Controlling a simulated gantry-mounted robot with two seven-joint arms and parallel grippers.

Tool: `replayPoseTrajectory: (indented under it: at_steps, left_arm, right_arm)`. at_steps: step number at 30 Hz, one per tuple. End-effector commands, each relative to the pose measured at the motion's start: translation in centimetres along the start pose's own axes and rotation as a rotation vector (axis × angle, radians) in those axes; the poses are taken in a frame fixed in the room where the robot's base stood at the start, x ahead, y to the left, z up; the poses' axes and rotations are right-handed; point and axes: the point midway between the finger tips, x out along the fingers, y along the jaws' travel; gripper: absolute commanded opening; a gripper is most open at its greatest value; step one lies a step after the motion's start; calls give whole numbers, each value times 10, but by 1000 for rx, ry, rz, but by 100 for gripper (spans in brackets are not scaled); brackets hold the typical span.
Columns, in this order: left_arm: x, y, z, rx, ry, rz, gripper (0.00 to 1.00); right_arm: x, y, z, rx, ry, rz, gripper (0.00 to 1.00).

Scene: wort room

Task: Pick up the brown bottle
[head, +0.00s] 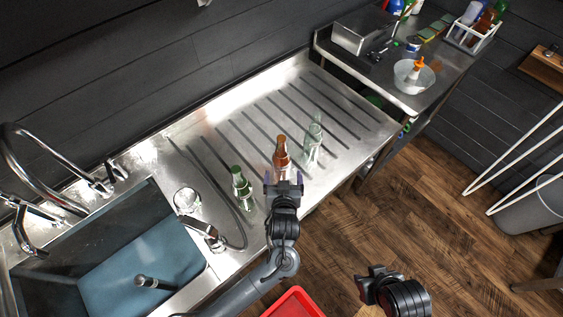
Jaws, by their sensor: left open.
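A glass jar (186,199) is by the sink (140,262). A red crate (294,303) is below. A side table (425,82) holds a bowl (413,78).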

Motion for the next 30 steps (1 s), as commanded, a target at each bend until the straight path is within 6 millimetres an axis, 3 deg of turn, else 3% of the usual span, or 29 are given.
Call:
replayPoseTrajectory:
  at_steps: [8, 18, 29, 30]
  left_arm:
    - [16, -2, -2, 2, 0, 0, 92]
    - [55, -5, -4, 1, 0, -1, 92]
    - [61, -5, -4, -1, -1, 1, 92]
    - [61, -5, -4, -1, -1, 1, 86]
  right_arm:
    - [-1, 0, -4, 2, 8, -1, 40]
    - [-1, -2, -5, 9, 10, -7, 40]
    - [-1, -2, -5, 10, 10, -7, 40]
    - [-1, -2, -5, 9, 10, -7, 40]
